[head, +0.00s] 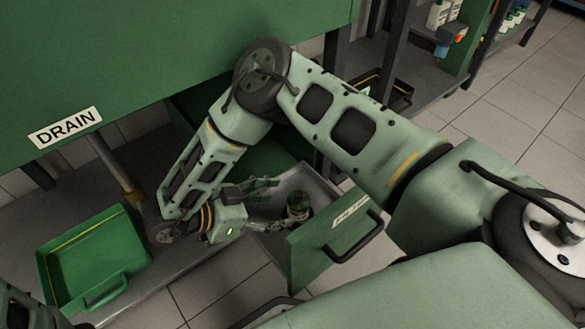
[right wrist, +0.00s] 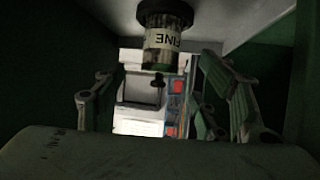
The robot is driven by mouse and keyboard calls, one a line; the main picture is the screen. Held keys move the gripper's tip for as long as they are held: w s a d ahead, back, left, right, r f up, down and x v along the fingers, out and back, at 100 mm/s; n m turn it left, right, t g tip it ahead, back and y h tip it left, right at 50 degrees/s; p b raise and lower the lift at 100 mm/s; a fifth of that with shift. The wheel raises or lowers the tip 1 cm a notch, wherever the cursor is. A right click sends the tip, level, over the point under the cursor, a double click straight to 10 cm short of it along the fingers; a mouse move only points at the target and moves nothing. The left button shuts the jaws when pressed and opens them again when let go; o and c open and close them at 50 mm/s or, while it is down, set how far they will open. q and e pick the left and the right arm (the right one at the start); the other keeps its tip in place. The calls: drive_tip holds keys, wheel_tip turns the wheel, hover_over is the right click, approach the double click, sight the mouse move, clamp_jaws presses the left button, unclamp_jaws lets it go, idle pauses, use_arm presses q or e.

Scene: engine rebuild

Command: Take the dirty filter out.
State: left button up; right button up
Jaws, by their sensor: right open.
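A filter (head: 298,207), a small dark cylinder with a pale band, stands inside the open drawer (head: 325,182). In the right wrist view the filter (right wrist: 164,38) shows a black ribbed end and a label that seems to read FINE, upside down. My right gripper (head: 277,206) reaches into the drawer from the left, its fingers spread and pointing toward the filter. In the right wrist view the right gripper (right wrist: 160,88) is open and empty, with the filter ahead of its fingers, apart from them. I cannot tell how dirty the filter is. My left gripper is not seen.
The drawer's green front (head: 330,250) with a dark handle (head: 357,240) stands out toward me. A green tray (head: 88,262) lies on the grey lower shelf at left, below the DRAIN label (head: 65,127). Drawer walls stand close around my right gripper. Tiled floor is clear at right.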

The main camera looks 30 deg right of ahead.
sight(299, 204)
drive_tip(key=shift+b+x, duration=0.45)
drive_tip(key=shift+x, duration=0.65)
drive_tip(key=b+x, duration=0.4)
drive_tip(key=shift+d+f, duration=0.15)
drive_tip(key=shift+f, duration=0.3)
drive_tip(key=shift+d, duration=0.35)
drive_tip(key=c, duration=1.4)
drive_tip(key=shift+o, duration=0.2)
drive_tip(key=shift+r, duration=0.1)
